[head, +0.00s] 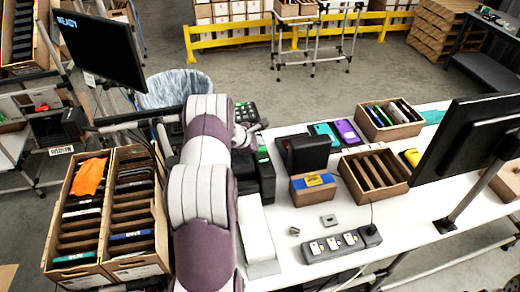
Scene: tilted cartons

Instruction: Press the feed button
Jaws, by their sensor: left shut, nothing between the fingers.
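A black device (265,178), perhaps the one with the feed button, stands on the white table just right of my left arm. A small green patch (263,154) shows on its upper part; I cannot tell whether this is the feed button. My left arm reaches up through the middle of the head view and hides part of the device. My left gripper (256,128) is shut and empty at the far end of the arm, just beyond the green patch. I cannot tell whether it touches anything. My right gripper is not in view.
A black keypad (246,112) lies beyond the gripper. A black box-shaped unit (306,153) and a small carton (312,190) stand to the right. A power strip (335,246) lies near the front edge. Tilted cartons (133,262) are at left; a monitor (468,140) at right.

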